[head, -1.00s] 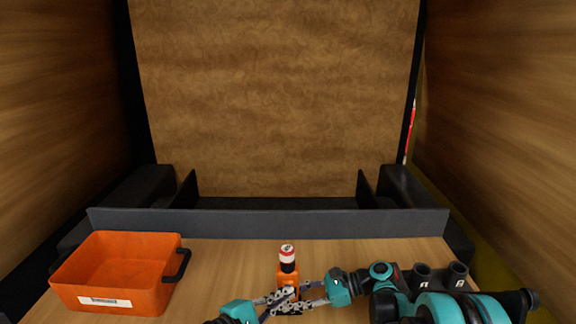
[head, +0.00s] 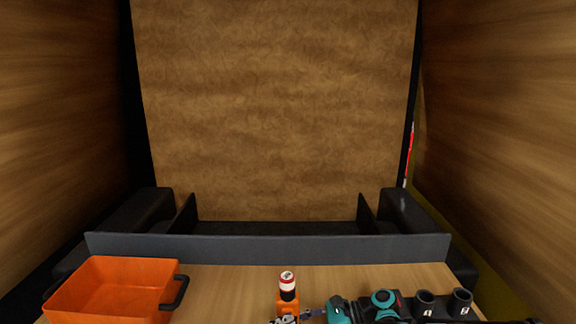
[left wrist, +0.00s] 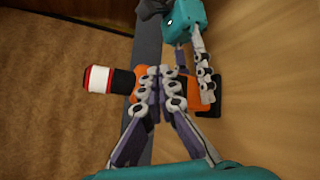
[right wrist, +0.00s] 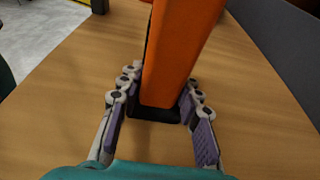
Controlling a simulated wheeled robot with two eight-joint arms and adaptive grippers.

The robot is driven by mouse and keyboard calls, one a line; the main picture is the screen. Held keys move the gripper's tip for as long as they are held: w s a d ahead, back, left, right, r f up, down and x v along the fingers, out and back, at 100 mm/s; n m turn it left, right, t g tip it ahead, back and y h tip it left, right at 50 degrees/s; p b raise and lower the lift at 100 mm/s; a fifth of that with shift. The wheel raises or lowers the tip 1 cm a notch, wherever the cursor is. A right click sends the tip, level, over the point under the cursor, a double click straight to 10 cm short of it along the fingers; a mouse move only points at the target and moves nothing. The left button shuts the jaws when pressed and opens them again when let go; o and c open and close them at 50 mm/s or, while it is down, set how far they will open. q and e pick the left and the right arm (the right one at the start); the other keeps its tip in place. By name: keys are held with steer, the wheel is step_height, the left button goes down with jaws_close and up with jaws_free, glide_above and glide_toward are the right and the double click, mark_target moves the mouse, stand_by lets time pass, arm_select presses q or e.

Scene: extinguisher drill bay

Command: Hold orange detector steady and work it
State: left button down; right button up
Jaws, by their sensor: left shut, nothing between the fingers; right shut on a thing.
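The orange detector (head: 288,303) stands upright on the table at the bottom middle of the head view, with a black neck and a red-and-white cap (head: 287,279). My right gripper (head: 308,314) is shut on its orange body from the right. In the right wrist view the body (right wrist: 175,60) rises between the fingers (right wrist: 160,95), above its black base (right wrist: 155,113). My left gripper (left wrist: 158,85) is shut and empty, its fingertips together in front of the body; I cannot tell if they touch it. In the left wrist view the cap (left wrist: 97,79) points left.
An orange bin (head: 110,290) with a black handle stands at the left of the table. A low dark barrier (head: 270,248) runs along the back, with a brown panel (head: 275,110) behind. Wooden walls close both sides. Bare table lies between bin and detector.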

arm_select(q)
steer(key=shift+w, duration=0.15)
stand_by(0.3)
steer(key=shift+w, duration=0.35)
steer(key=shift+s, duration=0.45)
steer(key=s, duration=0.6)
stand_by(0.4)
